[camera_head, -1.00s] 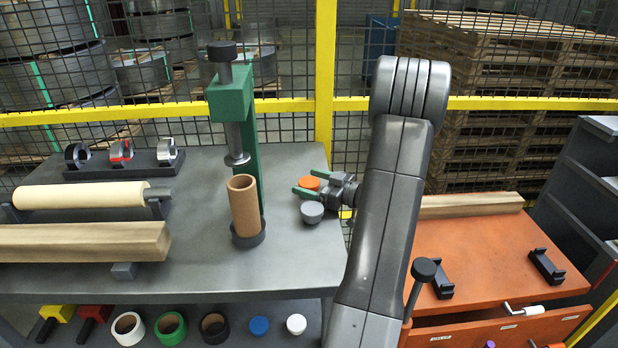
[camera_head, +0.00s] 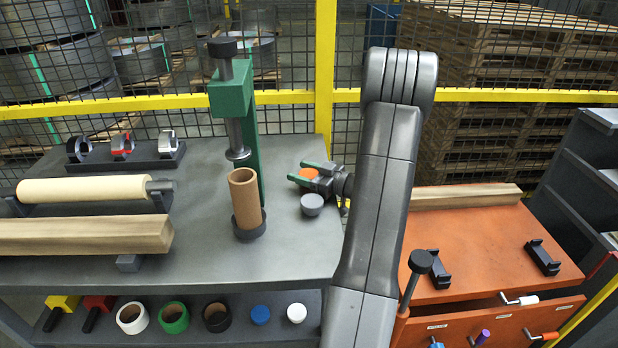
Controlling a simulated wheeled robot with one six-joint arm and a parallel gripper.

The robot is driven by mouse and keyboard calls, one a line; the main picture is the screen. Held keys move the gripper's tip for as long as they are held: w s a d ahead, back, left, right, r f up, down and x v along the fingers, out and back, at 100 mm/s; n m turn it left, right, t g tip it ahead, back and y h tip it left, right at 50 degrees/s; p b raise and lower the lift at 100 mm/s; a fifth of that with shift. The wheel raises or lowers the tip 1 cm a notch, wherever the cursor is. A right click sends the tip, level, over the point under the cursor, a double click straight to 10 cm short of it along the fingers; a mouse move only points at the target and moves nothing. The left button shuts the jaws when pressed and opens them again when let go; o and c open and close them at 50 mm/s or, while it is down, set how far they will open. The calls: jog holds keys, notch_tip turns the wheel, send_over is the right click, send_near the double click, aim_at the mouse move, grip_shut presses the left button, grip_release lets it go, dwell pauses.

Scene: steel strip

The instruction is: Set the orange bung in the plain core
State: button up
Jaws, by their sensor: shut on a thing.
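The orange bung (camera_head: 308,173) is between the green-tipped fingers of my gripper (camera_head: 306,172), which is shut on it at the right side of the grey bench. The plain core (camera_head: 243,192) is a brown cardboard tube. It stands upright in a dark round holder (camera_head: 249,231) under the green press (camera_head: 250,120), with its open end up. My gripper is to the right of the core and apart from it. The press's round foot (camera_head: 238,154) hangs just above the core's mouth.
A grey bung (camera_head: 312,204) sits on the bench just below my gripper. A cream roll (camera_head: 85,189) and a wooden beam (camera_head: 80,236) lie at the left. A rack of ring-shaped pieces (camera_head: 122,150) stands behind them. Rolls and caps lie on the lower shelf.

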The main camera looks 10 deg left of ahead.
aim_at(304, 171)
jog(key=shift+r, duration=2.45)
jog(key=shift+a+r, duration=0.1)
